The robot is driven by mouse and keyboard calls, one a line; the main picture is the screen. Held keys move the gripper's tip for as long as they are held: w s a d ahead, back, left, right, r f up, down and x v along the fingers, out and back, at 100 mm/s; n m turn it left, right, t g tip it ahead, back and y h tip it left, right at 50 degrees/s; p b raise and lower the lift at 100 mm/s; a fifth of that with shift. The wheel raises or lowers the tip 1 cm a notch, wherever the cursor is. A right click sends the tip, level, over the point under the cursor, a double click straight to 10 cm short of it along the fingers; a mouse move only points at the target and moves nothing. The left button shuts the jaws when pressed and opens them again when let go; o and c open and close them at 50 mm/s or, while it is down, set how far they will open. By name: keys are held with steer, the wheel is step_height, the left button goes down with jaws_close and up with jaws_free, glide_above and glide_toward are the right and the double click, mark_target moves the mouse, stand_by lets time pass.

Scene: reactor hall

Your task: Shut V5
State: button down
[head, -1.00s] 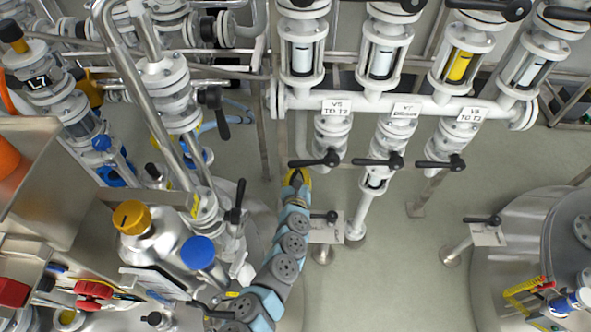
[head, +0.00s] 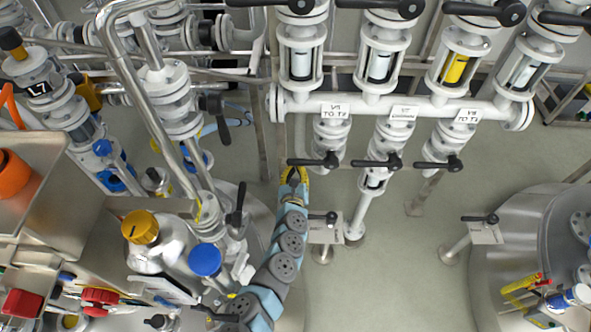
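A small label (head: 335,110) on the white pipe manifold seems to read V5, TO T2, though its print is hard to read. Below it stands a white flanged valve (head: 329,140) with a black lever handle (head: 316,161). The handle lies crosswise in the picture, its free end pointing left. My gripper (head: 293,173), yellow and black, is just below that free end, at the tip of my arm. Whether it touches the handle cannot be told. The fingers are small and seen from above, so their opening is unclear.
Two similar valves with black levers, the middle one (head: 378,162) and the right one (head: 439,164), stand to the right. A small lever on a post (head: 323,217) is close to my arm's right. Steel pipes and a bottle (head: 160,250) crowd the left. Floor is open at lower centre.

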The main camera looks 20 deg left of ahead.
steer(key=s+d+f, duration=0.2)
steer(key=s+d, duration=0.1)
steer(key=s, duration=0.5)
steer(key=shift+s+d+f, duration=0.2)
steer(key=shift+d+f, duration=0.05)
steer(key=shift+d, duration=0.15)
stand_by(0.6)
